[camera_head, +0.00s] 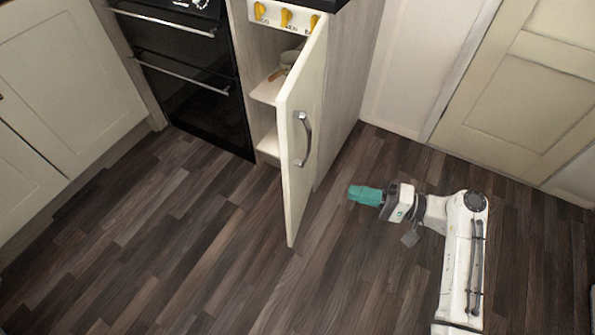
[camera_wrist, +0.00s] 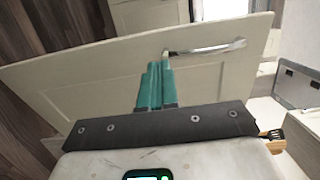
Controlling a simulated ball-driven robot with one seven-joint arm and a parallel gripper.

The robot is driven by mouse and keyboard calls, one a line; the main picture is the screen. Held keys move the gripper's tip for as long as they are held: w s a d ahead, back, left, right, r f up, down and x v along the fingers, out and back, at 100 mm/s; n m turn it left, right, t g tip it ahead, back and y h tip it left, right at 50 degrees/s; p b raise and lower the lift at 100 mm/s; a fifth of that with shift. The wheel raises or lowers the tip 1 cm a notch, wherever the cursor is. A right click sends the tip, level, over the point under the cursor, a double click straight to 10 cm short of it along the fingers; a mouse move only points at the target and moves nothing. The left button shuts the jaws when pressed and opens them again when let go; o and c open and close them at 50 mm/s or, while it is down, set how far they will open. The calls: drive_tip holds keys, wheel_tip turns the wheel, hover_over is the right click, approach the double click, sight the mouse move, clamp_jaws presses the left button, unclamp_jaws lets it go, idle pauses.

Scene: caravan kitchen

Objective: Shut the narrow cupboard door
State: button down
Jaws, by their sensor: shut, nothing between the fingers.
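The narrow cupboard door (camera_head: 300,150) is cream, with a curved metal handle (camera_head: 303,138), and stands wide open, jutting out from the narrow cupboard (camera_head: 268,90). Shelves show inside the cupboard. My gripper (camera_head: 352,193) has teal fingers that are shut and empty. It is to the right of the door, on the handle side, low over the floor and apart from the door in the head view. In the wrist view the door (camera_wrist: 90,88) lies across the picture behind the fingers (camera_wrist: 155,68), with the handle (camera_wrist: 205,48) to their right. Contact cannot be told there.
A black oven (camera_head: 190,75) is left of the cupboard. Small items (camera_head: 288,62) sit on a shelf. Another cream door (camera_head: 520,90) is at the right. The wood floor (camera_head: 180,240) is clear.

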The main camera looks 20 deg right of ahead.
sight(289, 175)
drive_tip(key=b+x, duration=0.1)
drive_tip(key=x, duration=1.2)
drive_tip(key=shift+d+b, duration=0.1)
drive_tip(key=shift+b, duration=0.2)
drive_tip(key=shift+w+a, duration=0.35)
drive_tip(key=shift+a, duration=0.05)
